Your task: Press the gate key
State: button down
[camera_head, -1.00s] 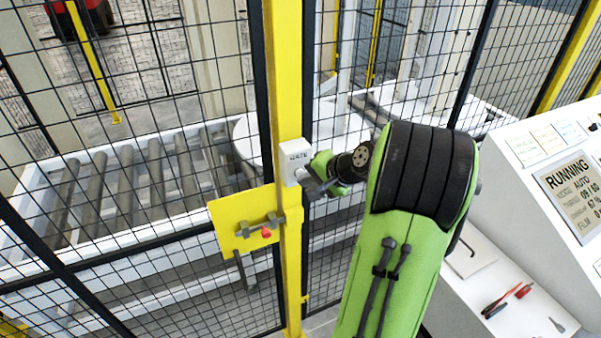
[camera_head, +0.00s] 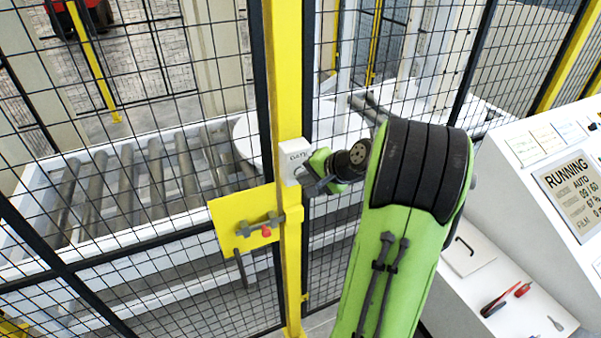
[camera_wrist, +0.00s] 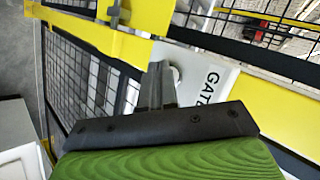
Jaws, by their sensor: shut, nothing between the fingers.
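The white gate key box (camera_head: 294,156), lettered GATE, is mounted on the yellow gate post (camera_head: 288,90). In the wrist view the box (camera_wrist: 212,82) shows a round, pale key partly hidden behind my fingers. My gripper (camera_head: 302,172) is shut and empty, with its fingertips at the lower right side of the box. In the wrist view the shut fingers (camera_wrist: 160,72) reach to the key; I cannot tell whether they touch or press it.
A yellow latch plate (camera_head: 240,222) with a grey bolt and red knob sits below the box. Black mesh fence surrounds a roller conveyor (camera_head: 120,190). At right stands a white console with a RUNNING screen (camera_head: 570,190), and a ledge with tools (camera_head: 505,298).

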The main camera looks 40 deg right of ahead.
dwell(0.3)
jog(key=shift+s+a+b, duration=0.25)
jog(key=shift+s+b, duration=0.05)
jog(key=shift+s, duration=0.45)
jog(key=shift+s+a+b, duration=0.2)
jog(key=shift+s+a, duration=0.05)
jog(key=shift+s, duration=0.55)
jog(key=shift+s+a+b, duration=0.2)
jog(key=shift+s, duration=0.6)
jog(key=shift+s+a+b, duration=0.2)
jog(key=shift+s+a, duration=0.05)
jog(key=shift+s, duration=0.55)
